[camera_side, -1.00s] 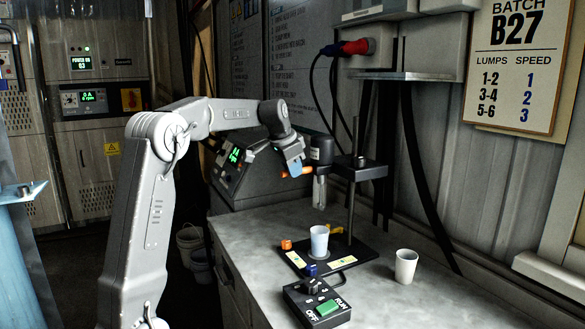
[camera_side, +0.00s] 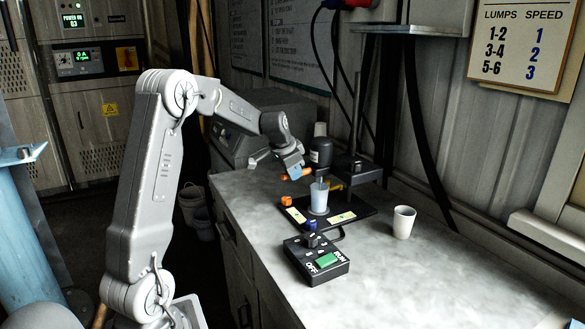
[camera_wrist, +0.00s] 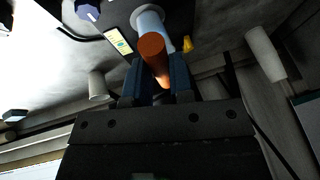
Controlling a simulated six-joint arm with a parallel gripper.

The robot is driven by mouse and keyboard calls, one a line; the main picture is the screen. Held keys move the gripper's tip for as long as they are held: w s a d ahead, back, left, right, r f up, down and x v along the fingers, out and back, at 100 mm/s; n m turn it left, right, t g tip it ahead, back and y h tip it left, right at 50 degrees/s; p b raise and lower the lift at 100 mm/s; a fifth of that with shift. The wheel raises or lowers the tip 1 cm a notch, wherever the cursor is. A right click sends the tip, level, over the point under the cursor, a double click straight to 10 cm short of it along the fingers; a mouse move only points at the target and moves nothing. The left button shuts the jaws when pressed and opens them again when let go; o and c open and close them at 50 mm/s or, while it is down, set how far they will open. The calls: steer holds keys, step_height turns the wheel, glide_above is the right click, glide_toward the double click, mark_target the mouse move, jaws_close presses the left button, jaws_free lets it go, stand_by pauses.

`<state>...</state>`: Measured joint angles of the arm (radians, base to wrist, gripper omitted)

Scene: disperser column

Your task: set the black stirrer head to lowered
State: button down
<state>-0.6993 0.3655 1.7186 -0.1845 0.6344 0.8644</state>
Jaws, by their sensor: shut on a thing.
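The black stirrer head (camera_side: 320,152) sits low on its upright post (camera_side: 355,115) in the side view. Its stirring end reaches down to the mouth of a pale blue cup (camera_side: 319,200); how deep it goes inside is hidden. The cup stands on the black base plate (camera_side: 352,212). My gripper (camera_side: 290,170) is shut on the orange handle (camera_side: 302,173) at the left of the head. In the wrist view, the orange handle (camera_wrist: 153,50) shows between the two jaws, with the cup (camera_wrist: 150,20) beyond it.
A black control box (camera_side: 316,262) with a green switch and dark knob lies in front of the base plate. A white cup (camera_side: 403,222) stands to the right. An orange knob (camera_side: 286,201) is at the plate's left edge. The bench's front right is clear.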

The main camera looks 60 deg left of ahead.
steer(key=c, duration=1.3)
jaws_free()
steer(key=shift+f, duration=0.4)
steer(key=shift+c, duration=0.2)
steer(key=o, duration=0.3)
steer(key=shift+r, duration=0.15)
steer(key=v, duration=1.4)
